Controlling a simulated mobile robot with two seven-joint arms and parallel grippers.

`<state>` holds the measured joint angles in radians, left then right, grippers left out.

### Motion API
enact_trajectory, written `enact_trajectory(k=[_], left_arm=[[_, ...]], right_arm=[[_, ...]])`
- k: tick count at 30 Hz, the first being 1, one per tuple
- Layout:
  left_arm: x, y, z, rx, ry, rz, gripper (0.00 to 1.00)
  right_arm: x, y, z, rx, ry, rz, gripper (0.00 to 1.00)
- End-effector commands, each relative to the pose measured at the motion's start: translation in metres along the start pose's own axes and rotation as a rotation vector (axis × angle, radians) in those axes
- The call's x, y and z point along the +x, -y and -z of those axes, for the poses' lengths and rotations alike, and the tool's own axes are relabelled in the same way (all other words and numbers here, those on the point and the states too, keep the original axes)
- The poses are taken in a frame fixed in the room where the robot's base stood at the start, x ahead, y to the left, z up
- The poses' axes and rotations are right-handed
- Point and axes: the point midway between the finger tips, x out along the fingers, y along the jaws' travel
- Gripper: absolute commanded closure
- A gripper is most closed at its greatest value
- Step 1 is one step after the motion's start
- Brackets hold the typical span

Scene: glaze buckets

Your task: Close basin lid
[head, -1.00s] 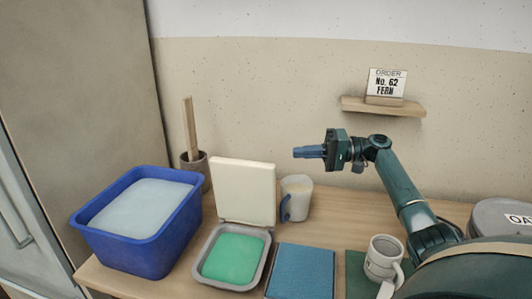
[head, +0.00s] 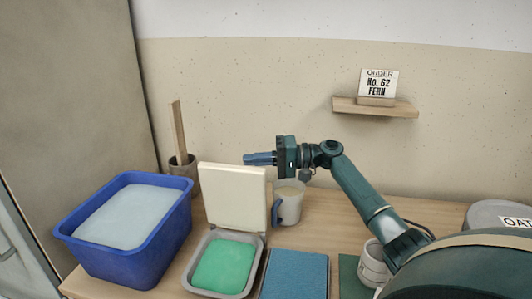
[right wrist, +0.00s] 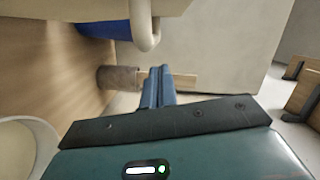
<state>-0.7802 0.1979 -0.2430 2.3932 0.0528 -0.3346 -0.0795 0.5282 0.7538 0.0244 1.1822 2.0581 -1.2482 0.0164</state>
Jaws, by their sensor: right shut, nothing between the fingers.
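The basin (head: 245,292) is a grey tray filled with green glaze, on the wooden table in the head view. Its cream square lid (head: 232,195) stands open, nearly upright, at the basin's back edge. My right gripper (head: 260,158) is shut and empty, level with the lid's top edge near its right corner. Whether it touches the lid cannot be told. In the right wrist view, the shut fingers (right wrist: 159,86) point ahead, and a pale rounded edge (right wrist: 145,35), apparently the lid's, lies just beyond them. My left gripper is not in view.
A blue tub (head: 130,262) of pale liquid stands left of the basin. A brown pot (head: 186,170) with a wooden stick is behind. A pitcher with a blue handle (head: 289,203) stands right of the lid. A blue mat (head: 295,275) and a mug (head: 372,265) lie further right.

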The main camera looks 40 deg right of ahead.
Motion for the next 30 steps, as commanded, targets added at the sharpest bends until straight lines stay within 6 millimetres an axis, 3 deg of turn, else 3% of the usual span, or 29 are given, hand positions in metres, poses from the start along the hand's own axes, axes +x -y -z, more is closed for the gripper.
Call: enact_trajectory(k=[7,30], left_arm=[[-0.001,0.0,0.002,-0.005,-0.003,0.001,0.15],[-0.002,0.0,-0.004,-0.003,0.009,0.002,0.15]], right_arm=[[0.004,0.0,-0.016,0.001,0.0,-0.001,1.0],[0.005,0.005,-0.021,-0.066,-0.001,-0.016,1.0]])
